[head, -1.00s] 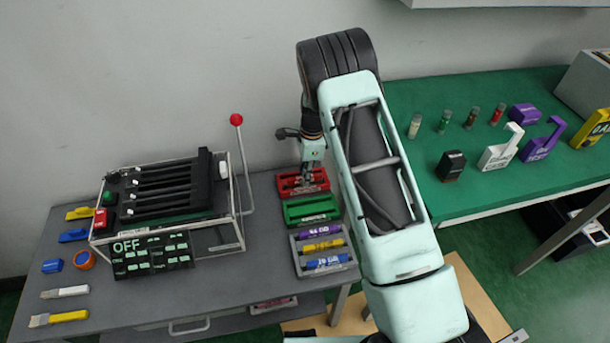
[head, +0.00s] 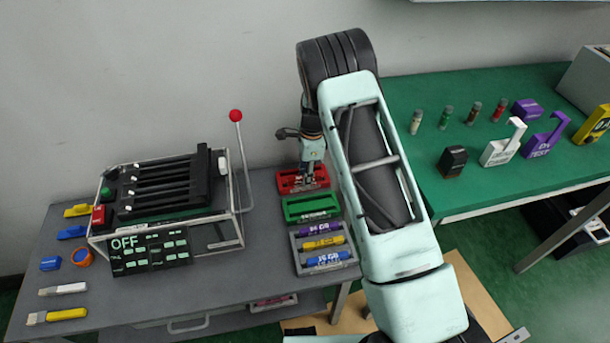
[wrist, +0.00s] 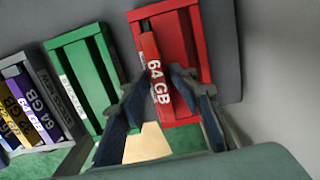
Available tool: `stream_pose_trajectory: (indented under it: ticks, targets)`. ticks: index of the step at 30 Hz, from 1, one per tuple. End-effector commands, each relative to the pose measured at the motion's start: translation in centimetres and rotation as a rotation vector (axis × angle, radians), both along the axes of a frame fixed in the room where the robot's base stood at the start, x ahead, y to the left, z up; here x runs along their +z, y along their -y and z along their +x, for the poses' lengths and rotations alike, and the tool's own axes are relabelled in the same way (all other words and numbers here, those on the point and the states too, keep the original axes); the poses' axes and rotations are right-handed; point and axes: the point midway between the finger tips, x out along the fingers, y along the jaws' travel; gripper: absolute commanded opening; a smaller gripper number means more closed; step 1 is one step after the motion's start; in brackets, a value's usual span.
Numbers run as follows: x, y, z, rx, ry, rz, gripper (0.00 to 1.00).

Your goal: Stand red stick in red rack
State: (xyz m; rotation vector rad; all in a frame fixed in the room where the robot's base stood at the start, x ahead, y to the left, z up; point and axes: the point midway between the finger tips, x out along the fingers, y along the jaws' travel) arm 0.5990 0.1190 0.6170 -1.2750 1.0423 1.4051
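The red stick (wrist: 156,72), marked 64 GB, stands at the left side of the red rack (wrist: 184,50) in the wrist view, roughly in line with the rack's long sides. The red rack (head: 289,176) also shows at the back right of the grey table in the head view. My gripper (wrist: 163,92) is at the rack with one finger on each side of the stick. The fingers look apart, with a gap to the right of the stick. The stick's lower end is partly hidden. My gripper (head: 309,183) is small in the head view.
The green rack (head: 290,212) is just in front. A grey rack (head: 297,258) holds purple, yellow and blue sticks. A lever with a red knob (head: 236,116) stands left of my gripper. A fixture with an OFF panel (head: 150,250) fills the table's middle.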

Motion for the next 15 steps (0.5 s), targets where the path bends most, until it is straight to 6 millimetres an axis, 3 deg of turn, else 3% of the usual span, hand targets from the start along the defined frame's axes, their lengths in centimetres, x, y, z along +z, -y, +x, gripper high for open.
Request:
stream_pose_trajectory:
  ticks: [8,15]
  targets:
    - [0.9,0.1,0.0,0.000,-0.001,0.000,0.31]
    - [5.6,0.5,0.2,0.001,0.003,0.001,0.31]
